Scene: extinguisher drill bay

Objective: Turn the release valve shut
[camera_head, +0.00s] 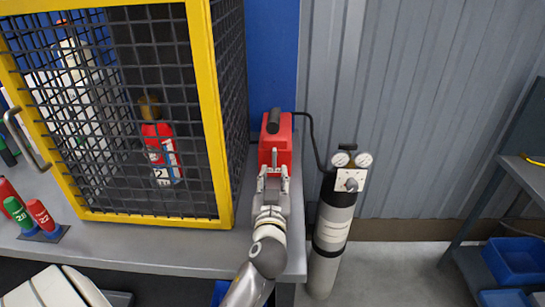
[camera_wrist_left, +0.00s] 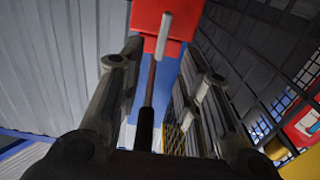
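A red box (camera_head: 276,138) with a black handle on top stands at the right end of the grey bench. In the left wrist view, the red box (camera_wrist_left: 178,27) carries a pale upright bar (camera_wrist_left: 164,36), which may be the release valve's lever. My left gripper (camera_head: 273,173) is in front of the box, its two fingers apart. In the left wrist view, the gripper (camera_wrist_left: 160,62) has open space between its fingers, with the pale bar ahead of that gap. I cannot tell whether it touches. My right gripper is not in view.
A yellow-framed mesh cage (camera_head: 224,150) stands close left, with a red extinguisher (camera_head: 160,152) inside. A grey cylinder (camera_head: 332,225) with two gauges and a knob (camera_head: 352,184) stands right, joined by a black hose (camera_head: 314,140). Blue bins (camera_head: 515,260) sit far right.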

